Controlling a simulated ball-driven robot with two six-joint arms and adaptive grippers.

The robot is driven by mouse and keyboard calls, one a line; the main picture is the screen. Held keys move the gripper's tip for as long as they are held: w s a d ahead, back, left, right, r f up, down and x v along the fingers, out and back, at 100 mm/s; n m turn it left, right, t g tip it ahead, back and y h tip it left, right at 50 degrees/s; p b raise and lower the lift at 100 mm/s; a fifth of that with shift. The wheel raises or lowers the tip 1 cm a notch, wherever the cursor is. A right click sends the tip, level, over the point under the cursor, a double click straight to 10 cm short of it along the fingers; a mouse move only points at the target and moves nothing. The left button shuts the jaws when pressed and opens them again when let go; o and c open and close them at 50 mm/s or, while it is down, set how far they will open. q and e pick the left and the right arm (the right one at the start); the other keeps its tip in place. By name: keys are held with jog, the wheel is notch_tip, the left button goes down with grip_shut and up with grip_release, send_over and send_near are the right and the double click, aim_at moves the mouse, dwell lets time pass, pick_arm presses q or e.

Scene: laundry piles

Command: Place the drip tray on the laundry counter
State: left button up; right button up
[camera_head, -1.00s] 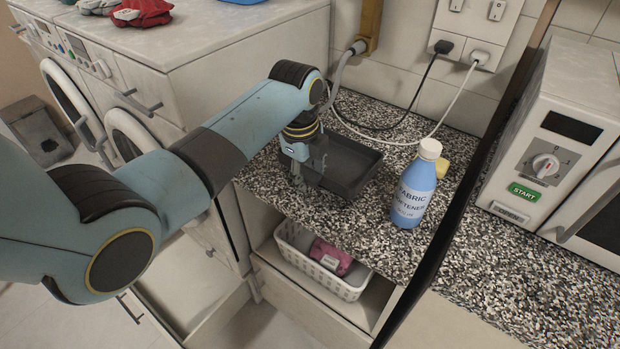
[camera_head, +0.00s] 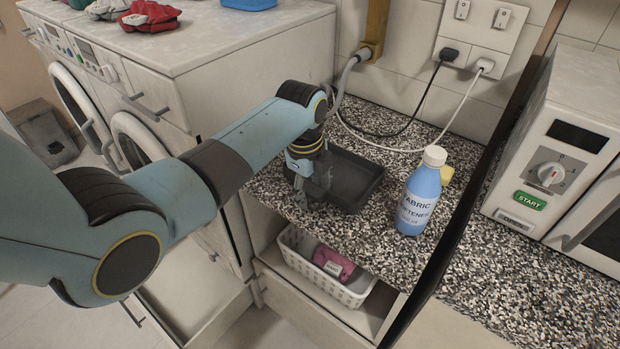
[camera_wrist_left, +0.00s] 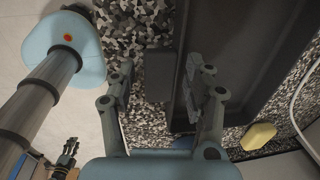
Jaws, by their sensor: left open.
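The drip tray (camera_head: 358,176) is a dark grey, shallow rectangular tray lying on the speckled counter (camera_head: 268,172). It looks empty. In the left wrist view the tray (camera_wrist_left: 255,50) fills the upper right, with a dark block beside its long wall. My left gripper (camera_head: 309,190) is open and points down at the tray's left side. Its fingers (camera_wrist_left: 160,70) are spread apart in the wrist view, the right one overlapping the tray's wall. I cannot tell whether it touches. My arm and gripper hide part of the tray's left edge.
A blue fabric softener bottle (camera_head: 418,200) stands right of the tray, with a yellow sponge (camera_head: 446,174) behind it. Cables (camera_head: 400,150) run along the wall. A dark upright edge (camera_head: 462,205) separates the microwave (camera_head: 560,150). A white basket (camera_head: 318,272) sits below the counter.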

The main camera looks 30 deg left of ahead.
pick_arm(q)
notch_tip(320, 180, up, 12)
jog(key=s, duration=0.1)
jog(key=shift+s, duration=0.25)
jog(key=shift+f, duration=0.15)
